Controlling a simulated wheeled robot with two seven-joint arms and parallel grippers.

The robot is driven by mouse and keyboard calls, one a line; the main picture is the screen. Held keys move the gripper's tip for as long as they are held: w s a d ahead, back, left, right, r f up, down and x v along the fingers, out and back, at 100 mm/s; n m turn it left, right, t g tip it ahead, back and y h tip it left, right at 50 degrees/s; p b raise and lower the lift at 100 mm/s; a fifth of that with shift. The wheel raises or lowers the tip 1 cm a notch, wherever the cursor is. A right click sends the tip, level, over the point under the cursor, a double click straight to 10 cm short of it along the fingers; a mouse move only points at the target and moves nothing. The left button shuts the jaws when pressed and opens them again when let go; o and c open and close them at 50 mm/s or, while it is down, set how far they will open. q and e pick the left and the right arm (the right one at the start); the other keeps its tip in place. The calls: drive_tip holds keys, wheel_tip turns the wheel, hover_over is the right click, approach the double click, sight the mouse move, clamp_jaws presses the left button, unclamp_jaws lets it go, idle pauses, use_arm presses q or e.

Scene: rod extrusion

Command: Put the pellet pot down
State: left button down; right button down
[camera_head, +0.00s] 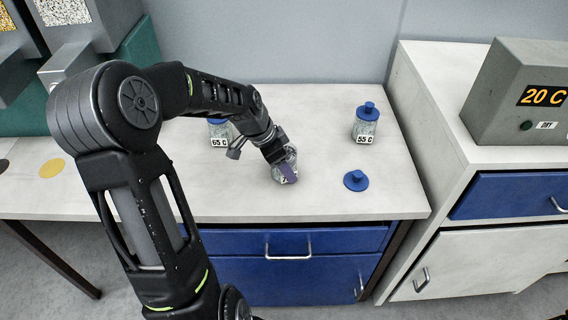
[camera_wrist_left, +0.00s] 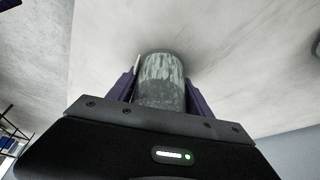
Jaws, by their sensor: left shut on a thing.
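The pellet pot (camera_head: 278,173) is a clear jar with pale contents and no lid visible on it. My left gripper (camera_head: 287,168) is shut on it from above left, over the middle of the white bench. In the left wrist view the pot (camera_wrist_left: 161,80) sits between the two purple fingers of the gripper (camera_wrist_left: 163,88). The pot is low over the bench or on it; I cannot tell whether its base touches. The gripper hides part of the pot and its label. My right gripper is not in view.
A blue lid (camera_head: 356,180) lies on the bench right of the pot. A blue-lidded jar marked 55 C (camera_head: 366,125) stands behind it. A jar marked 65 C (camera_head: 219,133) stands behind my arm. A grey box reading 20 C (camera_head: 520,95) sits on the right cabinet.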

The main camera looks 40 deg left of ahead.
use_arm(q)
drive_tip(key=c, duration=0.9)
unclamp_jaws()
drive_tip(key=shift+f, duration=0.15)
drive_tip(key=o, duration=0.5)
drive_tip(key=shift+c, duration=0.2)
drive_tip(key=v, duration=1.2)
drive_tip(key=shift+r, duration=0.2)
drive_tip(key=shift+w, duration=0.1)
